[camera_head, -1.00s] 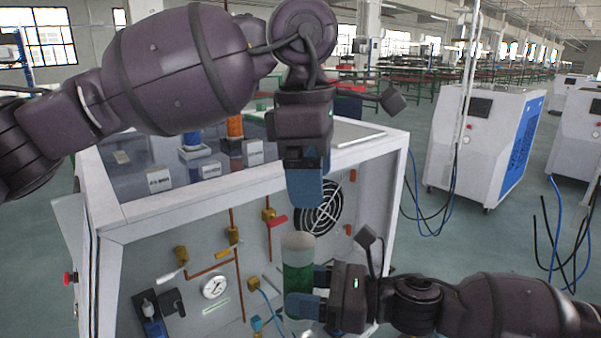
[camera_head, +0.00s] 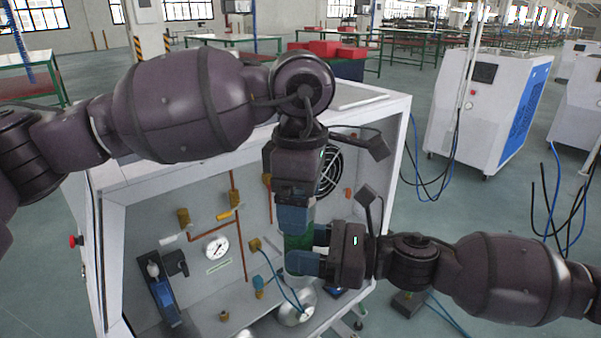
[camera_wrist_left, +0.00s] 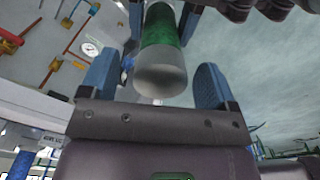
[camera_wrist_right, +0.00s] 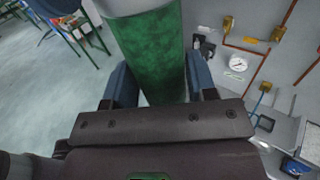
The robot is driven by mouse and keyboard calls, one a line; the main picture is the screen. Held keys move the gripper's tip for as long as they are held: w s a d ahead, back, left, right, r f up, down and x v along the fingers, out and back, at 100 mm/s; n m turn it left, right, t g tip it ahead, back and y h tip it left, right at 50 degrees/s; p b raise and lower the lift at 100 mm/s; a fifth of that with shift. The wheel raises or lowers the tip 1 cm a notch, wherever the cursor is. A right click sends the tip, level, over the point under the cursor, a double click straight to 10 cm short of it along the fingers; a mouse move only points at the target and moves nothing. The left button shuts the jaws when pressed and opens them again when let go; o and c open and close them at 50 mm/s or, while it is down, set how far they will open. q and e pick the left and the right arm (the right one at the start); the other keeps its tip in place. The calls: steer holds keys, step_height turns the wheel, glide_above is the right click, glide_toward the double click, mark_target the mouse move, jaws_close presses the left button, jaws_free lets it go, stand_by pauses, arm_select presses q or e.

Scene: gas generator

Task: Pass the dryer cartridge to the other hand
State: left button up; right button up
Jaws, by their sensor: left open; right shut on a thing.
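The dryer cartridge (camera_head: 299,243) is a green cylinder with a pale end cap, held upright in front of the open cabinet. My right gripper (camera_head: 305,262) is shut on its lower part from the right. The cartridge also fills the middle of the right wrist view (camera_wrist_right: 155,55), between the blue fingers. My left gripper (camera_head: 294,217) points down from above, at the cartridge's top. In the left wrist view its blue fingers (camera_wrist_left: 155,85) stand open on either side of the cartridge (camera_wrist_left: 160,50), with a gap visible around the pale end. The left gripper hides the cartridge's top in the head view.
The white cabinet (camera_head: 104,215) holds a pressure gauge (camera_head: 215,248), copper pipes, brass valves and a fan grille (camera_head: 331,172). Its frame and fittings are close behind both grippers. Another white machine (camera_head: 478,115) stands at the right, with open floor between.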

arm_select(q)
steer(key=shift+f, duration=0.85)
steer(key=c, duration=1.1)
steer(key=shift+c, duration=0.5)
arm_select(e)
steer(key=o, duration=1.2)
